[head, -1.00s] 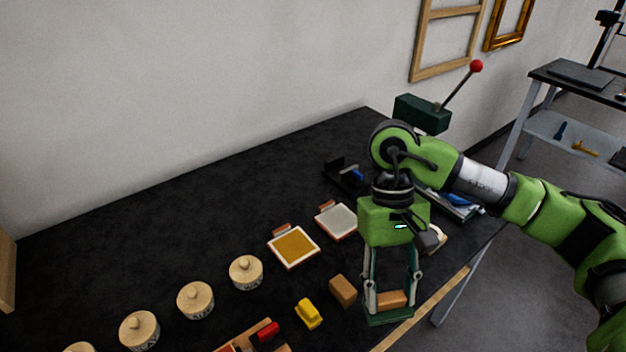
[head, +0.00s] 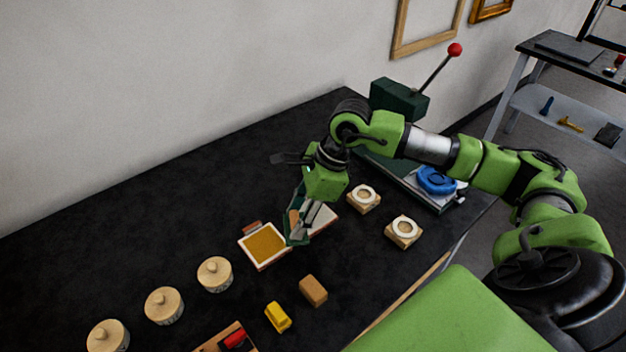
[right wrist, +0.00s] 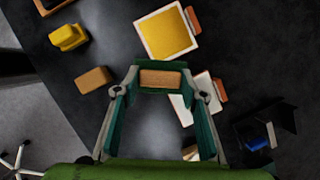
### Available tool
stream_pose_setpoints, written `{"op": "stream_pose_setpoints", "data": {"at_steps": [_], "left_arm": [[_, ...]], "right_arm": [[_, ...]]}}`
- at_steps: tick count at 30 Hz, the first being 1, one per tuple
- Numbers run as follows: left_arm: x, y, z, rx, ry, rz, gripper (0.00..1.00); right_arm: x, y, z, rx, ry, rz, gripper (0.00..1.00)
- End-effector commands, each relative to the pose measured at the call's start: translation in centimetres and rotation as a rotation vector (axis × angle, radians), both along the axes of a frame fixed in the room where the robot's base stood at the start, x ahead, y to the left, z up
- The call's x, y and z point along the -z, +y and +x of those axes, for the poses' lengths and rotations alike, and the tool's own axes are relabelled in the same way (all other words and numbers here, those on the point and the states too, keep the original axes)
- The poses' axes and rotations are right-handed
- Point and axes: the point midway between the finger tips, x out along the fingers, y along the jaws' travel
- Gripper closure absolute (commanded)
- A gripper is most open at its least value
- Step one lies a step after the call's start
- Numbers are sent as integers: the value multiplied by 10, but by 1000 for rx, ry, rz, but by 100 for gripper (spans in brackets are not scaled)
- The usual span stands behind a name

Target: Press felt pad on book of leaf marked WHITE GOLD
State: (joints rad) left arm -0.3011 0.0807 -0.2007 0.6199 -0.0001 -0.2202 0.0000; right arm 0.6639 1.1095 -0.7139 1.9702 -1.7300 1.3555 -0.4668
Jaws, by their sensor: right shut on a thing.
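My right gripper (head: 297,238) is shut on a tan block-shaped felt pad (right wrist: 160,78) and holds it over or close to the pale leaf book (head: 326,216). The pale book also shows in the right wrist view (right wrist: 182,112), partly hidden by a gripper finger. The gold-coloured leaf book (head: 264,245) lies just left of the gripper, with a brown tab at its back edge. Its yellow face also shows in the right wrist view (right wrist: 165,34). No lettering is readable on either book. I cannot tell whether the pad touches a book. My left gripper is out of view.
A brown block (head: 313,291) and a yellow object (head: 278,317) lie in front. Several lidded round pots (head: 214,274) stand left. Two wooden blocks with white rings (head: 403,231) and a green press (head: 400,100) stand right. The back left of the black table is clear.

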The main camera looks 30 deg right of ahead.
Motion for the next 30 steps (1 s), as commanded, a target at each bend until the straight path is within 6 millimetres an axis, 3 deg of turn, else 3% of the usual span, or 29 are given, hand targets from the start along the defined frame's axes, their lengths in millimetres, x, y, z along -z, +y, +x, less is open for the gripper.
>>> {"op": "stream_pose_setpoints", "data": {"at_steps": [9, 15, 23, 30], "left_arm": [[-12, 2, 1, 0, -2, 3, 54], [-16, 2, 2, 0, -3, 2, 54], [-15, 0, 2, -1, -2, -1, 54], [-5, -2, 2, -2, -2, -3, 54]], "right_arm": [[-9, -42, 31, 649, -4, 2, 79], [-16, -64, 44, 937, -3, 4, 79], [-15, -74, 48, 1056, 0, 3, 79], [2, -74, 48, 1056, 2, 3, 79]]}}
